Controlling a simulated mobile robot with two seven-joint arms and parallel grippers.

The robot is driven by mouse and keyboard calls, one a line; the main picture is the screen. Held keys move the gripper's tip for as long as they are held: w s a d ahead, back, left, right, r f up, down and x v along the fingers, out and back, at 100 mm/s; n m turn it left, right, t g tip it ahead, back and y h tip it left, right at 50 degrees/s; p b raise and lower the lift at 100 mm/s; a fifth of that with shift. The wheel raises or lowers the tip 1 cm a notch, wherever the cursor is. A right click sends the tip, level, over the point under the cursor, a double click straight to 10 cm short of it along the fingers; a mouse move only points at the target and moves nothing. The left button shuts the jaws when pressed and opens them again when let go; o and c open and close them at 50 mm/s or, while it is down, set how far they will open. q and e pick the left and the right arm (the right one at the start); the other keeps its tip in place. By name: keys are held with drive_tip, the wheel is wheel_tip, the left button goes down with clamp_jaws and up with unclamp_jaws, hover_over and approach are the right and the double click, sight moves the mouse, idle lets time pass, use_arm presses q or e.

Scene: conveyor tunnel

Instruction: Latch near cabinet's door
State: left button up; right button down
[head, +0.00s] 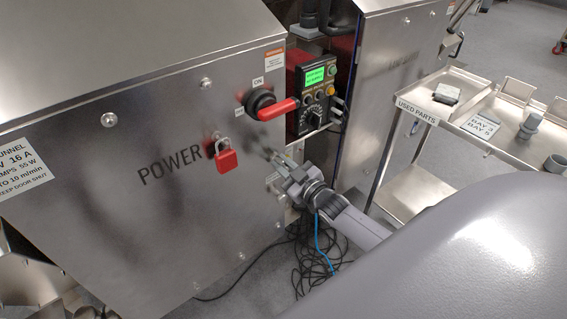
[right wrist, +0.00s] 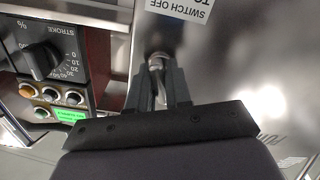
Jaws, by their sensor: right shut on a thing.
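The near cabinet (head: 90,110) is a big brushed-steel box marked POWER, filling the left of the head view. A red padlock (head: 227,160) hangs on its front, below a black rotary switch with a red handle (head: 278,109). My right gripper (head: 272,157) is at the right part of this front, right of the padlock. In the right wrist view its fingers (right wrist: 159,82) are closed around a small metal latch piece (right wrist: 157,62) on the steel face. The fingers hide most of the latch, so its turn cannot be told. My left gripper is not in view.
A control box (head: 317,92) with a green screen sits just behind the front's right edge. Black cables (head: 305,262) lie on the floor below. A steel cart (head: 470,110) with used parts stands at the right. Another steel cabinet (head: 385,80) stands behind.

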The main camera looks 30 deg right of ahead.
drive_tip(key=shift+m, duration=2.2)
drive_tip(key=c, duration=1.1)
unclamp_jaws()
drive_tip(key=shift+c, duration=0.2)
drive_tip(key=s+p, duration=0.1)
drive_tip(key=s, duration=0.6)
drive_tip(key=shift+d, duration=0.25)
